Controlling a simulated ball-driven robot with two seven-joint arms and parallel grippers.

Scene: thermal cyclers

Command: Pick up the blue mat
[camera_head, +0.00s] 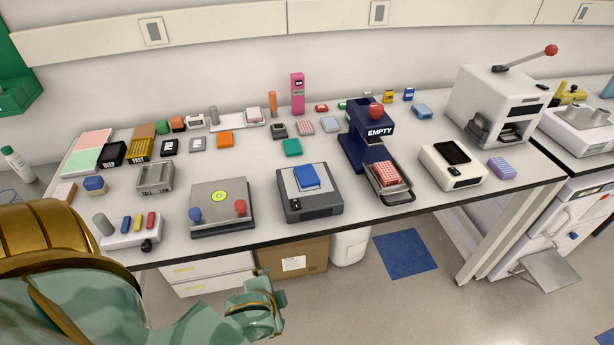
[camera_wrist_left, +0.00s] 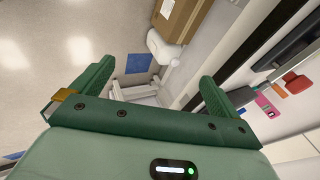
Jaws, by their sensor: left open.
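A flat, square blue mat (camera_head: 405,254) lies on the floor in front of the bench, right of the white bin in the head view. It also shows small in the left wrist view (camera_wrist_left: 138,64), between my fingers but well beyond them. My left gripper (camera_head: 268,303) is in front of the bench at the lower middle of the head view, left of the mat and apart from it. In the left wrist view its two green fingers (camera_wrist_left: 156,74) are spread with nothing between them. My right gripper is not in view.
The bench (camera_head: 270,229) carries many small blocks and devices, including a dark device (camera_head: 310,207) with a blue block on top. A cardboard box (camera_head: 300,262) and a white bin (camera_head: 350,247) stand beneath it. The bench leg (camera_head: 492,250) is right of the mat. Floor around the mat's front is clear.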

